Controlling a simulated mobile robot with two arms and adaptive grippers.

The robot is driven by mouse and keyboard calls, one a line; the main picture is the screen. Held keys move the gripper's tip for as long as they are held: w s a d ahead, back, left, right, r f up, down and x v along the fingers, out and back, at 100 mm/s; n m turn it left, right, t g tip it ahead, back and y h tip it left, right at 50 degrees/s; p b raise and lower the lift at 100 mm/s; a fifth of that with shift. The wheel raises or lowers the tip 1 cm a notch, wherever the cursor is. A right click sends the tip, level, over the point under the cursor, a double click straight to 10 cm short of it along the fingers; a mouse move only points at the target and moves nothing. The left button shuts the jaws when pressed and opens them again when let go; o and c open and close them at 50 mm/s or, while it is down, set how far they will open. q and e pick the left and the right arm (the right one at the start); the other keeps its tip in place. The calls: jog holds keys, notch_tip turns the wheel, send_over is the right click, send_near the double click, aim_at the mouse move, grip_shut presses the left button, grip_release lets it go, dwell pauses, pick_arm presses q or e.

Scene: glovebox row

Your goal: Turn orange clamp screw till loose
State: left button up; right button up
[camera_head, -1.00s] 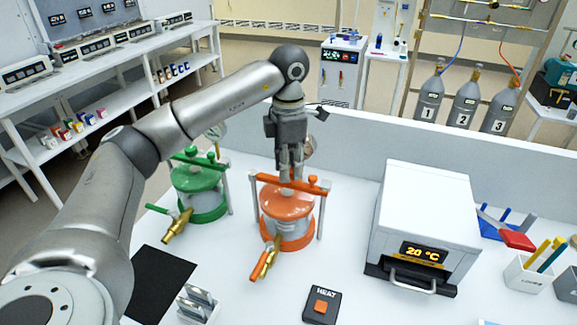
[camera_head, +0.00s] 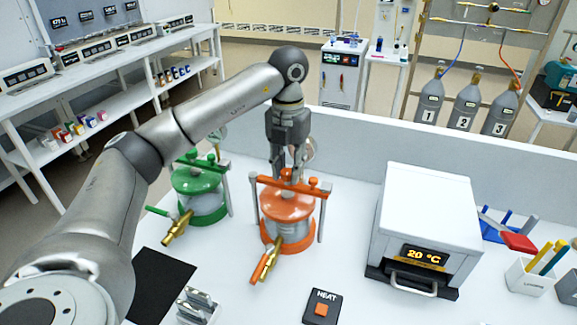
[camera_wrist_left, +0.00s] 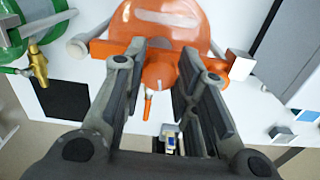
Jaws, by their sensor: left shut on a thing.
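The orange clamp pot (camera_head: 288,207) stands on the white bench, with an orange clamp bar across its lid. My left gripper (camera_head: 287,178) points down over the middle of this bar. In the left wrist view, the orange clamp screw (camera_wrist_left: 158,76) sits between the two fingertips of the left gripper (camera_wrist_left: 159,72), which is shut on it. The fingers hide part of the screw in the head view. The right gripper is not in view.
A green clamp pot (camera_head: 199,186) stands left of the orange one. A white heater box (camera_head: 428,212) reading 20 °C stands to the right. A black heat switch (camera_head: 322,306) and a black mat (camera_head: 160,285) lie in front. A low wall runs behind.

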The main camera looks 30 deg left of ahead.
pick_arm(q)
jog(key=n, duration=0.5)
jog(key=shift+w+a+r+n, duration=0.1)
jog(key=shift+a+r+n, duration=0.05)
jog(key=shift+r+n, duration=0.15)
jog(key=n, duration=0.5)
jog(key=n+p, duration=0.1)
jog(key=n, duration=0.4)
jog(key=shift+n, duration=0.4)
jog(key=n, duration=0.3)
jog(key=shift+s+n, duration=0.2)
jog(key=shift+n, duration=0.1)
jog(key=shift+n+p, duration=0.5)
jog(key=shift+n, duration=0.5)
jog(key=shift+r+n+p, duration=0.1)
jog(key=shift+n+p, duration=0.25)
jog(key=shift+n, duration=0.05)
jog(key=n+p, duration=0.5)
jog(key=p, duration=0.7)
jog(key=shift+s, duration=0.15)
jog(key=shift+n+p, duration=0.5)
jog(key=shift+p, duration=0.4)
jog(key=shift+f, duration=0.2)
